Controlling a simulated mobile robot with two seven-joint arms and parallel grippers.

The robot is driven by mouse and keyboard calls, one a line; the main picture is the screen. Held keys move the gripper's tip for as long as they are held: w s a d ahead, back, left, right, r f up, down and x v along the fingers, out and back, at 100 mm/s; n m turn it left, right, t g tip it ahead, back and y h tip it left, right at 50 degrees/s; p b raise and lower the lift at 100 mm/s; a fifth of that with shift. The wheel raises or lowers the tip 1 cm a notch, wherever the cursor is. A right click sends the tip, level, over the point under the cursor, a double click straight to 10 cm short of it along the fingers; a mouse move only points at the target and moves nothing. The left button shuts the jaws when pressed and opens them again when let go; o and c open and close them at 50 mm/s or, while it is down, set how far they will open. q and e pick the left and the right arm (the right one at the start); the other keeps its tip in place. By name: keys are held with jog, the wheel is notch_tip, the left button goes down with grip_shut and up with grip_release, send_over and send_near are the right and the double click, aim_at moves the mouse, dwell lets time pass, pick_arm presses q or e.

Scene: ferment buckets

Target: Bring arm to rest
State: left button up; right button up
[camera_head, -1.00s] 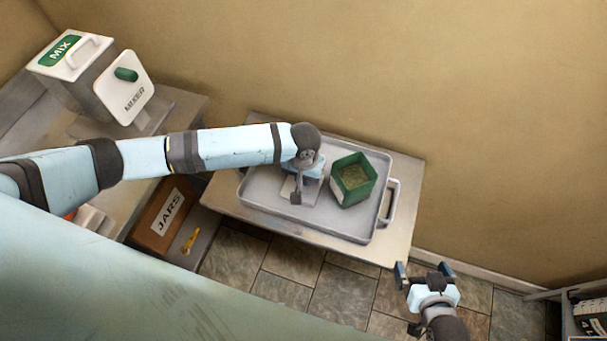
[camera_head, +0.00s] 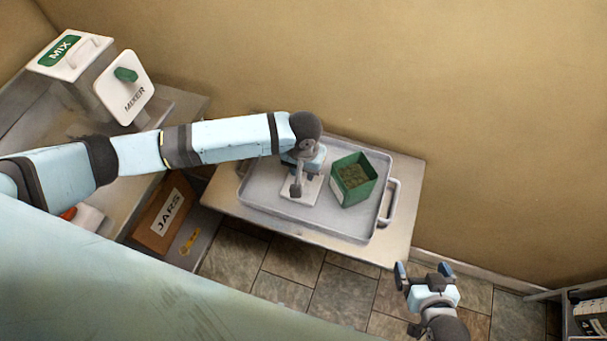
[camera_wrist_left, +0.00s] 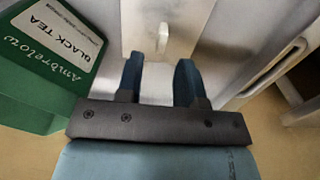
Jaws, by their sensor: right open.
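My left gripper (camera_wrist_left: 160,80) is open, its two dark blue fingers apart with nothing held between them. It hangs over the grey tray (camera_head: 262,200), where my left arm partly hides it in the head view. A pale square plate (camera_head: 312,190) lies on the tray under it. In the wrist view, a small pale handle (camera_wrist_left: 163,38) stands on that plate just beyond the fingertips, apart from them. My right gripper (camera_head: 425,268) is open and empty above the floor, right of the table's front corner.
A green box (camera_head: 342,196) of dark leafy stuff stands on the tray, right of my left gripper; its label (camera_wrist_left: 58,38) reads "BLACK TEA". A wall runs behind the table (camera_head: 230,195).

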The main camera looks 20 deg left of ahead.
pick_arm(q)
notch_tip(320, 180, up, 8)
jog(key=shift+r, duration=0.2)
jog(key=s+d+r+m+t+h, duration=0.1)
jog(key=s+d+m+t+h, duration=0.2)
jog(key=s, duration=0.6)
jog(key=s+a+n+y, duration=0.1)
jog(key=s+a+y, duration=0.2)
jog(key=s+a, duration=1.1)
jog(key=w+d+f+t+h, duration=0.1)
jog(key=w+f+t, duration=0.1)
jog(key=f, duration=0.2)
jog(key=w+d+f+t+h, duration=0.1)
jog(key=w+d+f+t, duration=0.1)
jog(key=w+f+t, duration=0.1)
jog(key=w+d+f+t+h, duration=0.1)
jog(key=w+f+t, duration=0.1)
jog(key=f, duration=0.3)
jog(key=shift+w+d+f+m+t+p, duration=0.25)
jog(key=shift+w+f+m+t+p, duration=0.1)
jog(key=shift+t, duration=0.15)
